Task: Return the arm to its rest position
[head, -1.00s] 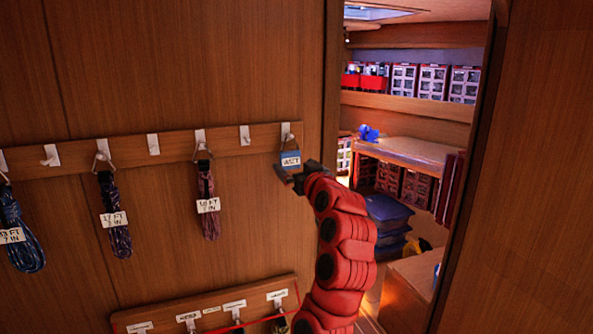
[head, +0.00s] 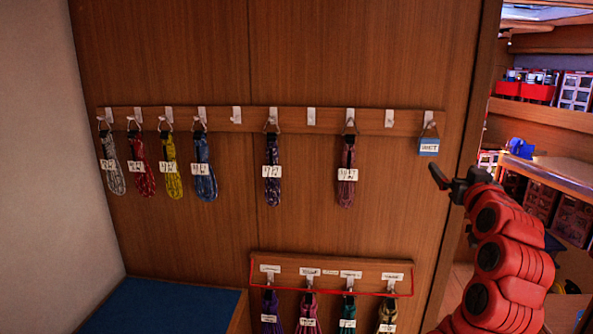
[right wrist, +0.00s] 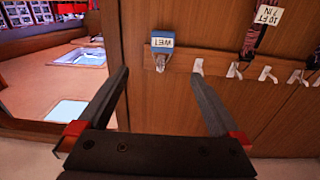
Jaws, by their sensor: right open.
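My right arm comes in from the lower right in the head view, with its red links raised. My right gripper (head: 447,182) is beside and below the blue tag marked WET (head: 429,146), with a gap between them. The tag hangs by a loop from the last hook on the right of the upper rail (head: 262,121). In the right wrist view the gripper (right wrist: 160,92) is open and empty. The WET tag (right wrist: 162,41) hangs beyond the fingers, upside down in that picture. My left gripper is not in view.
Several labelled coiled lines, such as a blue one (head: 202,170) and a yellow one (head: 172,175), hang from the upper rail, with some bare hooks. A lower rail (head: 330,266) holds more coils. A doorway opens at the right onto shelves with boxes (head: 576,90).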

